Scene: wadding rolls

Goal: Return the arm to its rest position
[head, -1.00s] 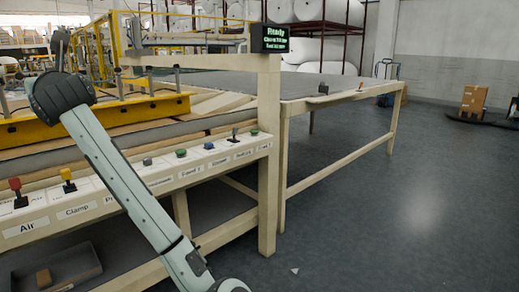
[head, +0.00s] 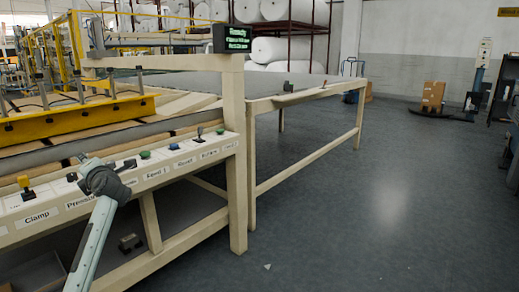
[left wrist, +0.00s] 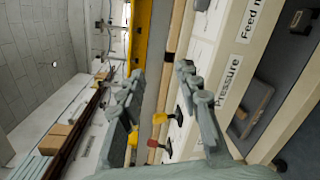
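My left arm (head: 93,240) rises from the bottom left of the head view. Its dark joint (head: 106,184) overlaps the front control panel (head: 165,172) in the picture; I cannot tell if they touch. The left gripper is hard to make out there. In the left wrist view the left gripper (left wrist: 160,82) has its two grey fingers spread apart with nothing between them. Beyond the fingers are the yellow Clamp lever (left wrist: 159,118) and a red lever (left wrist: 152,143). The Clamp lever (head: 24,184) also shows in the head view. My right gripper is out of view.
The panel's row of levers and buttons borders a machine table with a yellow beam (head: 80,119). A display (head: 233,39) reading "Ready" stands on a post (head: 235,160). Wadding rolls (head: 285,50) sit on racks behind. The floor (head: 370,210) to the right is largely clear; cardboard boxes (head: 432,96) stand farther back.

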